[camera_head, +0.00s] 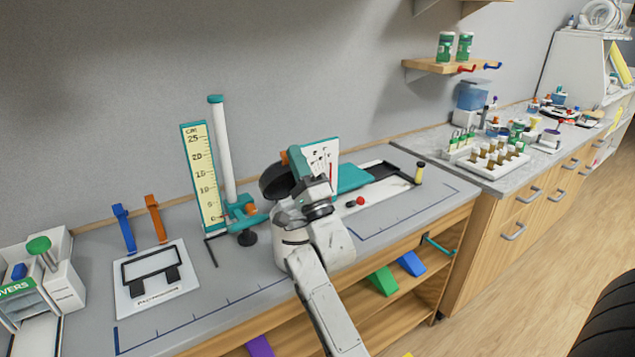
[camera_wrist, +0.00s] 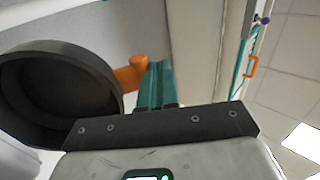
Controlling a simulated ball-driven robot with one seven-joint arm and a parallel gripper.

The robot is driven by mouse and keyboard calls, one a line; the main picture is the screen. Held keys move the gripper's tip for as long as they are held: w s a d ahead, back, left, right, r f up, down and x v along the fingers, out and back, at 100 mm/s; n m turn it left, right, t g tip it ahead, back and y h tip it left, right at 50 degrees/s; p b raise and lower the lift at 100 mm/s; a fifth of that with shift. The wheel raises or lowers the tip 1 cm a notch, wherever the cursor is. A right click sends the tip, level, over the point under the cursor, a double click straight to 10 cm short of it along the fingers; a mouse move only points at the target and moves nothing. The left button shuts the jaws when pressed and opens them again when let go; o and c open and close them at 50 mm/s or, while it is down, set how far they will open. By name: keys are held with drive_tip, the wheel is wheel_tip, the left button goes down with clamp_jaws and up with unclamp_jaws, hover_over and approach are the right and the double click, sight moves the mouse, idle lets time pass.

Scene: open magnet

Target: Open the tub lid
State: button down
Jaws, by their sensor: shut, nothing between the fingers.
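A round black lid-like part with a raised rim (camera_head: 274,183) stands tilted at the left of my gripper (camera_head: 298,160). I take it for the tub lid; in the wrist view its dark hollow side (camera_wrist: 55,95) shows. An orange knob-like tab (camera_wrist: 130,73) sticks out from its rim towards my fingers. My gripper's teal fingers (camera_wrist: 156,82) are shut together and empty, right beside the tab; I cannot tell whether they touch. The tub body cannot be made out and may be hidden behind my arm.
A height scale (camera_head: 200,175) and a white post stand left of my gripper. A white card (camera_head: 322,165) stands close behind it. A teal block and black tray (camera_head: 385,178) lie to the right. The bench front is mostly clear.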

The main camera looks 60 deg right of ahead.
drive_tip(key=w+d+r+g+y, duration=0.1)
drive_tip(key=w+d+g, duration=0.1)
drive_tip(key=w+d, duration=0.4)
drive_tip(key=shift+w+d+r+y, duration=0.25)
drive_tip(key=shift+w+r+y, duration=0.1)
drive_tip(key=shift+w, duration=1.7)
